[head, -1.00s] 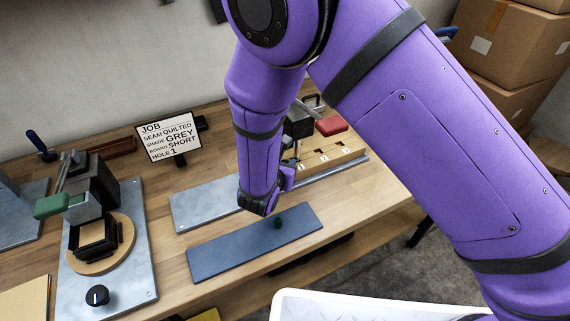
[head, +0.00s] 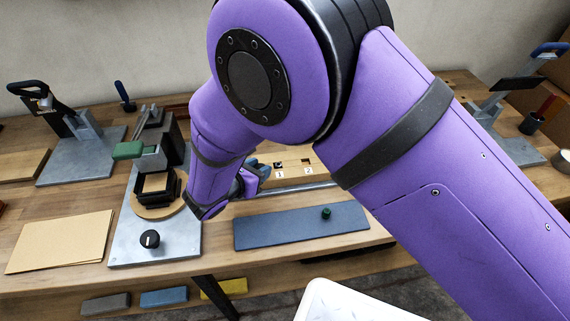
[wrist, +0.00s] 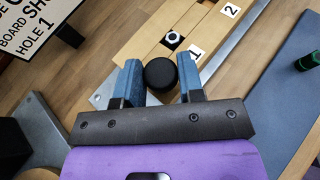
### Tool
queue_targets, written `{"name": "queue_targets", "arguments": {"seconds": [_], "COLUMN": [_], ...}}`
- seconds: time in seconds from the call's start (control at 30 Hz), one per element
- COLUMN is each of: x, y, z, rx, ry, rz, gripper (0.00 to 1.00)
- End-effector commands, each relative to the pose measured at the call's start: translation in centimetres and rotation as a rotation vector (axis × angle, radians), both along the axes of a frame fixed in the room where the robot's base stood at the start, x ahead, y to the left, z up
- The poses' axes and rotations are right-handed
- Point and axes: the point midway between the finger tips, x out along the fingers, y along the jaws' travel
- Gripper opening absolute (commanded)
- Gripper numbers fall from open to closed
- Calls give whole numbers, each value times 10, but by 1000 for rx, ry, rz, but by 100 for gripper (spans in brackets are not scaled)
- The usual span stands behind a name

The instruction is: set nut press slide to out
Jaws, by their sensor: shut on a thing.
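The nut press slide is a pale wooden bar (head: 318,166) with holes numbered 1 and 2, lying behind a metal rail. In the head view my gripper (head: 262,170) shows only partly at the bar's left end; my arm hides the knob and much of the press.
A blue-grey mat (head: 290,228) with a small green piece (head: 326,213) lies in front of the bar. The job sign (wrist: 40,30) stands close by.

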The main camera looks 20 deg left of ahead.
Motion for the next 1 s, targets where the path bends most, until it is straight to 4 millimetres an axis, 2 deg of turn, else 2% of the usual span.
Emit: {"name": "queue_targets", "arguments": {"seconds": [0.1,0.3,0.83,0.87,0.93,1.0], "x": [-12,-24,-30,-30,-30,-29], "y": [18,35,44,44,44,43], "z": [0,0,0,0,0,0], "rx": [2,-1,4,4,4,3], "ry": [1,0,1,1,1,1], "rz": [2,1,5,5,5,3], "gripper": [0,0,0,40,56,58]}}
